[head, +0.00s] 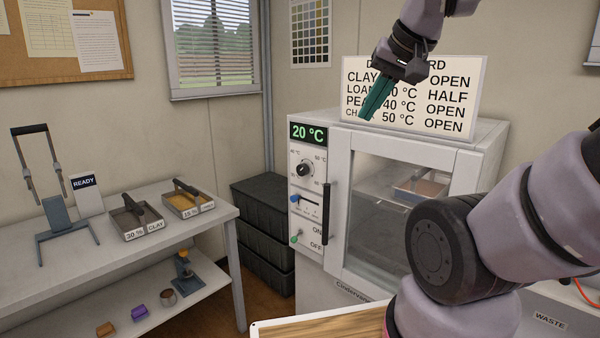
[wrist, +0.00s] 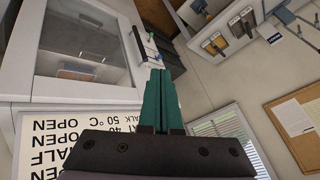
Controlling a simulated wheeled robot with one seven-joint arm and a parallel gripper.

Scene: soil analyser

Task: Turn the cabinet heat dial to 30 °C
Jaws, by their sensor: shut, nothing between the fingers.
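The cabinet heat dial (head: 305,169) is a black knob with a white pointer on the white cabinet's left panel in the head view. A green display (head: 308,133) above it reads 20 °C. My gripper (head: 366,113) has green fingers and is shut and empty. It is in the air above and right of the dial, in front of the sign on the cabinet top, apart from the dial. In the wrist view my gripper (wrist: 157,75) points toward the cabinet's control panel. The dial cannot be made out clearly there.
Below the dial are a blue slider (head: 296,198) and a green-tipped switch (head: 297,238). A black door handle (head: 326,212) stands out beside the panel. The sign (head: 465,100) stands on the cabinet. A table (head: 90,245) with trays is at left; black crates (head: 262,225) are between.

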